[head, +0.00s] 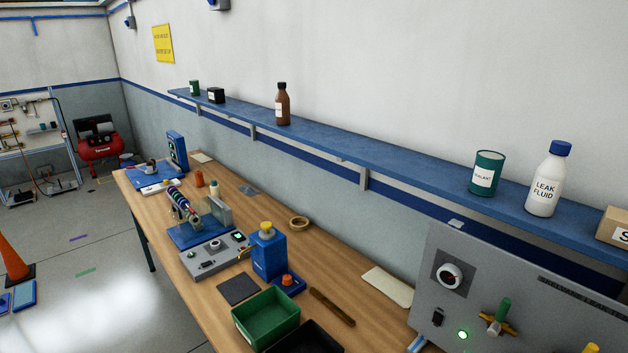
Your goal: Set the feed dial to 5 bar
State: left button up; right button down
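A grey panel box (419,300) stands at the right end of the bench. A yellow part (591,349) is cut off at the bottom edge. Neither gripper is in view.
The wooden bench (342,275) holds a blue-based rig (195,234), a grey control box (214,256), a green bin (266,318) and a tape roll (299,223). A blue shelf (400,165) with bottles runs above. An orange cone (12,262) stands on the floor at left.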

aim_at(450, 276)
jog(key=k+j, duration=0.8)
